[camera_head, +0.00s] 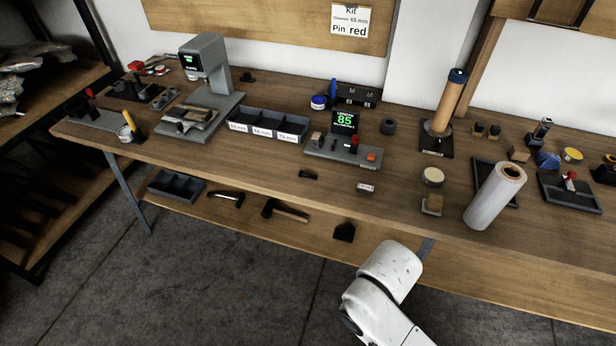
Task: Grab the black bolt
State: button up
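A small black piece (308,174) lies on the wooden workbench (270,195), in front of the grey device with the green "85" display. It could be the black bolt, but it is too small to tell its shape for sure. Another small black item (247,77) sits farther back, right of the grey press; I cannot tell what it is. My white arm shows at the bottom right, in front of the bench edge. My gripper cannot be made out.
The display device (345,148) stands just behind the small black piece. A three-part bin (268,125) is to its left and a small labelled block (366,187) to its right. The bench front between bin and block is mostly clear.

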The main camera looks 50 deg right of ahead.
aim_at(302, 175)
jog(key=i+j+z, duration=0.25)
jog(key=i, duration=0.25)
jog(key=i+j+z, duration=0.25)
jog(key=i, duration=0.2)
